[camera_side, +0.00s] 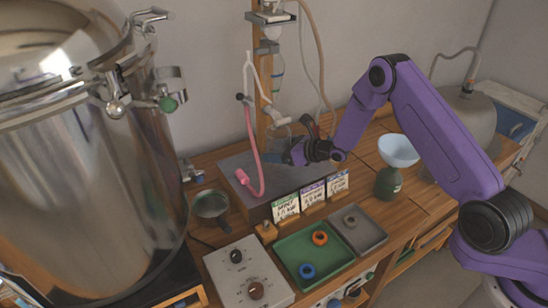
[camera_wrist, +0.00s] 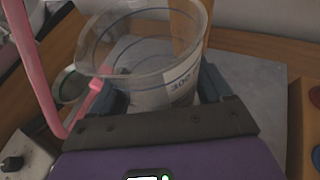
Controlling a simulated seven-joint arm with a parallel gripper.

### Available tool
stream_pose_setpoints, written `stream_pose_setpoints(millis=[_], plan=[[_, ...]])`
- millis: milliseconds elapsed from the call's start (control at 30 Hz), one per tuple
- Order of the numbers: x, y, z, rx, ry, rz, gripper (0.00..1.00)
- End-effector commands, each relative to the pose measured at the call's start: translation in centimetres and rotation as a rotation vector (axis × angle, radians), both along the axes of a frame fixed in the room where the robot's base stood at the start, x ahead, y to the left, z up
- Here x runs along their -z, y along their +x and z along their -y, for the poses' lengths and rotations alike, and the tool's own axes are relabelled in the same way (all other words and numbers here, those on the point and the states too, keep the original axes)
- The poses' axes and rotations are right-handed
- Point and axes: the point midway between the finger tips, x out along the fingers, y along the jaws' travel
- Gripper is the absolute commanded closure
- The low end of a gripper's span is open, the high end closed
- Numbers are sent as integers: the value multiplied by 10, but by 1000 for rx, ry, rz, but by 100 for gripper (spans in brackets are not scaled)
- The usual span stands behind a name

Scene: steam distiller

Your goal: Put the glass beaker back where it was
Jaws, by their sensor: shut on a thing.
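In the side view my gripper (camera_side: 284,155) is over the grey platform (camera_side: 226,165), near the wooden post; the beaker is hard to make out there. Whether its base touches the platform is hidden.
A pink hose (camera_side: 249,150) hangs just left of my gripper, also close to the beaker in the wrist view (camera_wrist: 42,90). Label cards (camera_side: 312,195) stand in front. A green tray (camera_side: 313,252) holds rings. A dark bottle with a pale blue funnel (camera_side: 398,150) stands right.

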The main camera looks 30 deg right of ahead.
Motion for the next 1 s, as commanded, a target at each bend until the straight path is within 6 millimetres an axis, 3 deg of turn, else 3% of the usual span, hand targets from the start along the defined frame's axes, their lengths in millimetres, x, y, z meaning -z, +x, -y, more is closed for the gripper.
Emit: stream_pose_setpoints(millis=[267,500,967,1000], plan=[[-1,19,-10,-1,1,3,62],[32,17,-8,1,0,-1,62],[38,17,-8,1,0,1,62],[38,17,-8,1,0,0,8]])
